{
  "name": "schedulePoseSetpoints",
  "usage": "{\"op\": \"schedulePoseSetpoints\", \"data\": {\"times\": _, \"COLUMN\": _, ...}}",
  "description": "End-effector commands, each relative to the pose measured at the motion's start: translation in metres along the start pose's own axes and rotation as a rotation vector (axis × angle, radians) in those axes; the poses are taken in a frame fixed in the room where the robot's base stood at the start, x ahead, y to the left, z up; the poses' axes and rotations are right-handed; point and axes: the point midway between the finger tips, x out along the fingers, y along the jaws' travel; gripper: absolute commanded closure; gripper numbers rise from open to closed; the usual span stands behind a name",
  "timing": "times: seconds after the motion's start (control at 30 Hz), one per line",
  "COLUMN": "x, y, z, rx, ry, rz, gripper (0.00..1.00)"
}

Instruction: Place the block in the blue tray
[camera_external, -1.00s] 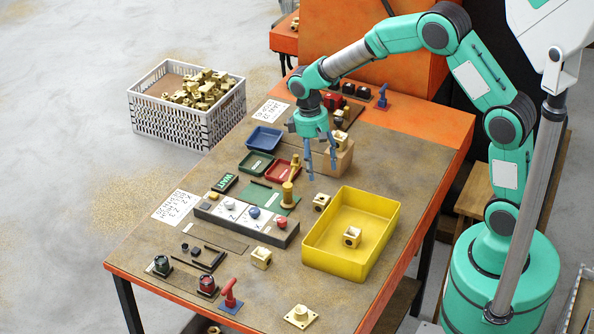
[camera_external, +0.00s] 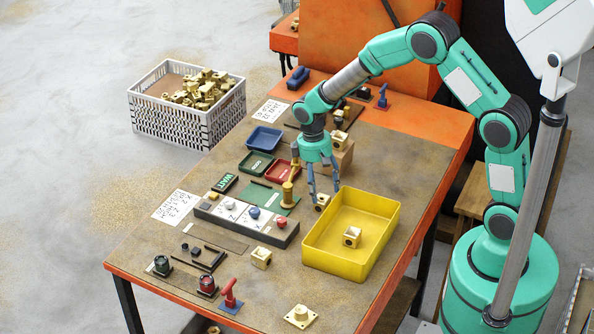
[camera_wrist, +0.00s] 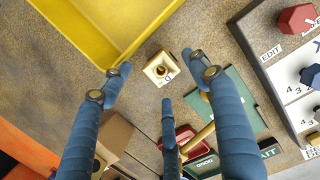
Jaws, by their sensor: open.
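A brass block (camera_external: 322,202) with a round hole lies on the table just left of the yellow tray. In the wrist view the block (camera_wrist: 160,68) sits between and beyond my blue fingertips. My gripper (camera_external: 323,190) points down above the block and is open and empty; in the wrist view its fingers (camera_wrist: 160,85) are spread around the block, apart from it as far as I can tell. The blue tray (camera_external: 264,138) is empty at the far left of the table, behind the green tray (camera_external: 256,163) and red tray (camera_external: 283,172).
The yellow tray (camera_external: 385,235) holds another brass block (camera_external: 351,237). A brass upright fixture (camera_external: 289,190) stands close left of my gripper. A control panel (camera_external: 246,218) with knobs lies further left. Another brass block (camera_external: 261,257) is in front. A cardboard box (camera_external: 341,158) stands behind.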

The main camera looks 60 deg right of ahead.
Motion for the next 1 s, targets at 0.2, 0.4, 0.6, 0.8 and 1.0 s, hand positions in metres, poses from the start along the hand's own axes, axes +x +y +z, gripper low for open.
{"op": "schedulePoseSetpoints", "data": {"times": 0.2, "x": 0.001, "y": 0.000, "z": 0.000, "rx": 0.000, "ry": 0.000, "rz": 0.000, "gripper": 0.39}}
{"op": "schedulePoseSetpoints", "data": {"times": 0.4, "x": 0.004, "y": 0.000, "z": 0.000, "rx": 0.000, "ry": 0.000, "rz": 0.000, "gripper": 0.39}}
{"op": "schedulePoseSetpoints", "data": {"times": 0.6, "x": 0.023, "y": 0.000, "z": -0.002, "rx": 0.000, "ry": -0.001, "rz": 0.000, "gripper": 0.39}}
{"op": "schedulePoseSetpoints", "data": {"times": 0.8, "x": 0.045, "y": 0.000, "z": -0.003, "rx": 0.000, "ry": -0.001, "rz": 0.000, "gripper": 0.39}}
{"op": "schedulePoseSetpoints", "data": {"times": 1.0, "x": 0.053, "y": 0.000, "z": -0.003, "rx": 0.000, "ry": 0.000, "rz": 0.000, "gripper": 0.39}}
